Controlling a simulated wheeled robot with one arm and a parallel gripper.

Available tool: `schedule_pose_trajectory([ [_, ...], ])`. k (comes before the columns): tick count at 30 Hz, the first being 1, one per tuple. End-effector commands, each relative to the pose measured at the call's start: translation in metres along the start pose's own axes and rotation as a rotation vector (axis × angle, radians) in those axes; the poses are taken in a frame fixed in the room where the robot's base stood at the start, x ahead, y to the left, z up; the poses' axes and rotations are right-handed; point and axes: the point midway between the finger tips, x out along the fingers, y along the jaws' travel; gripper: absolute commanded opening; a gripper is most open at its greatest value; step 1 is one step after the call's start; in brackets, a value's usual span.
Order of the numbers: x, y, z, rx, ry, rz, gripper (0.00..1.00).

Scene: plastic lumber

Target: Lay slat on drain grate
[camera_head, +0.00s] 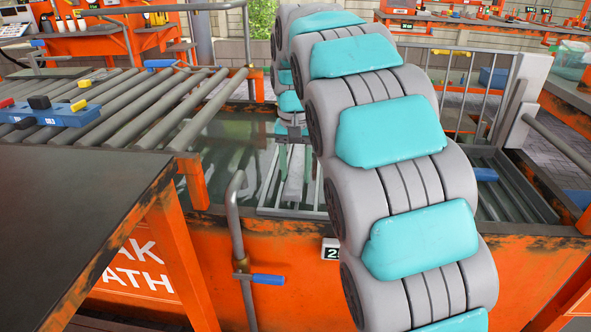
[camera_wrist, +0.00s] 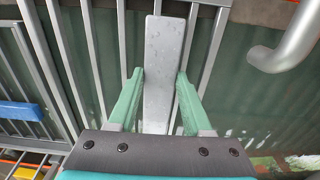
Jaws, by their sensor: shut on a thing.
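The slat (camera_wrist: 162,62) is a long pale grey plank with a speckled face. It lies lengthwise between the two green fingers of my gripper (camera_wrist: 159,79), which is shut on it. In the head view the slat (camera_head: 294,180) shows below my gripper (camera_head: 295,158), over the drain grate (camera_head: 265,210) in the bath. The grate's metal bars (camera_wrist: 211,62) run roughly along the slat on both sides in the wrist view. I cannot tell whether the slat touches the bars. My arm hides part of the grate in the head view.
Murky green water (camera_head: 228,150) fills the orange-walled bath. A bent grey pipe (camera_head: 233,200) rises at its near edge and shows in the wrist view (camera_wrist: 295,40). A rack (camera_head: 520,190) with a blue handle (camera_head: 485,174) lies right. A roller conveyor (camera_head: 140,105) stands left.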

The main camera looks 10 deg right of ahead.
Motion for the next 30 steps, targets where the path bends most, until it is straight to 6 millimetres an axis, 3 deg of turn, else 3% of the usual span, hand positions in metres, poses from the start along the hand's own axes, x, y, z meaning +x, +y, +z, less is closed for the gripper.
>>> schedule_pose_trajectory([
  [8, 0.0050, 0.0000, 0.0002, 0.000, 0.000, 0.000, 0.00],
  [9, 0.0053, 0.0000, 0.0001, 0.000, 0.000, 0.000, 0.51],
  [18, 0.0049, -0.0001, 0.0000, 0.000, 0.001, 0.000, 0.84],
  [30, -0.0025, -0.0005, -0.0009, 0.000, 0.002, -0.001, 0.85],
])
